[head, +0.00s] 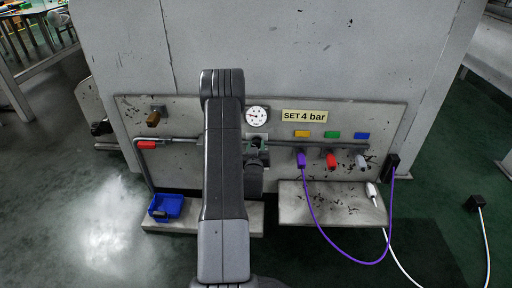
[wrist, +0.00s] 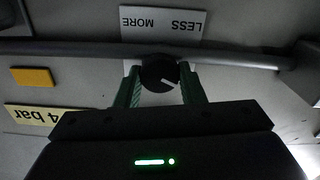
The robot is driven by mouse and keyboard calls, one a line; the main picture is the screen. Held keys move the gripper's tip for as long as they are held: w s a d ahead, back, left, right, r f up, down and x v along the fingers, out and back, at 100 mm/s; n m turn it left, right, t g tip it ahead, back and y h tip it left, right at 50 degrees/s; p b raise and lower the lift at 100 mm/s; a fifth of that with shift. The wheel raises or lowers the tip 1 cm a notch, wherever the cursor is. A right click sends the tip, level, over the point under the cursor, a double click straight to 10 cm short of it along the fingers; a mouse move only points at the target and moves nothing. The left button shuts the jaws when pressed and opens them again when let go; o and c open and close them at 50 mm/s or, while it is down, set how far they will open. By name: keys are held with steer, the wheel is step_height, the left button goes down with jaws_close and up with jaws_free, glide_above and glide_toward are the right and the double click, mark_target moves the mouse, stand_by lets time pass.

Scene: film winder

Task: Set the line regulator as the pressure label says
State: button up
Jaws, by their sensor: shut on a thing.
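The black regulator knob (wrist: 158,73) is between the green fingers of my gripper (wrist: 160,82) in the wrist view, and the fingers are shut on it. Its white mark points to the lower right in that upside-down view. A plate marked MORE and LESS (wrist: 162,24) is beside it. The pressure label (head: 304,116) reads "SET 4 bar"; part of it shows in the wrist view (wrist: 30,117). The round gauge (head: 257,116) is on the panel; its needle is too small to read surely. In the head view my arm and gripper mostly hide the knob.
A pipe (head: 325,144) runs along the panel. Purple, red and pale connectors (head: 331,160) hang at right beneath coloured tags. A purple cable (head: 345,261) loops below. A blue bin (head: 166,208) stands on the left ledge. A brown-handled valve (head: 153,118) and red handle (head: 146,145) are at left.

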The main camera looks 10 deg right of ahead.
steer(key=shift+m, duration=0.3)
steer(key=m, duration=1.2)
steer(key=shift+s+d+f, duration=0.1)
steer(key=shift+d+f, duration=0.05)
stand_by(0.4)
steer(key=o, duration=1)
steer(key=p+v, duration=0.2)
steer(key=v, duration=1.2)
steer(key=shift+p, duration=0.4)
